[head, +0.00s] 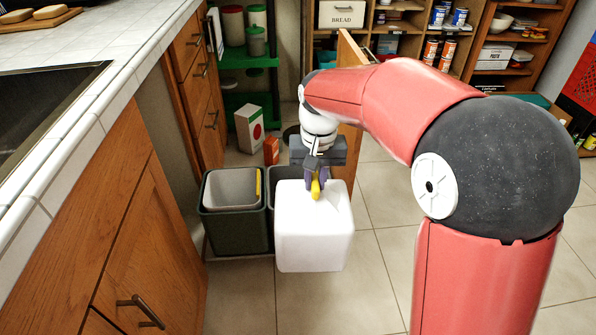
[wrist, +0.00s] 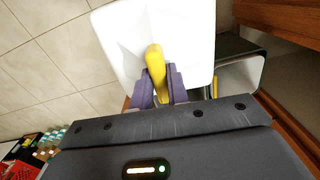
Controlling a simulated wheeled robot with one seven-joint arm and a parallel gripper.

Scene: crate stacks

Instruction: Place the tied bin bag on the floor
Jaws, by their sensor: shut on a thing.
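The tied bin bag (head: 313,235) is a white, boxy bag with a yellow tie at its top. It hangs under my gripper (head: 316,187), in front of and partly over the pull-out bins in the head view. My gripper is shut on the yellow tie. In the wrist view the white bag (wrist: 150,30) lies beyond the purple fingers of my gripper (wrist: 158,85), with the yellow tie (wrist: 155,62) between them. The tiled floor (head: 385,265) shows right of the bag. I cannot tell the gap between the bag's underside and the floor.
A dark green bin (head: 235,232) with a grey liner stands left of the bag; a second bin is mostly hidden behind the bag. A wooden panel (head: 349,140) stands close behind my gripper. Wooden cabinets (head: 150,240) line the left. Floor at the front and right is clear.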

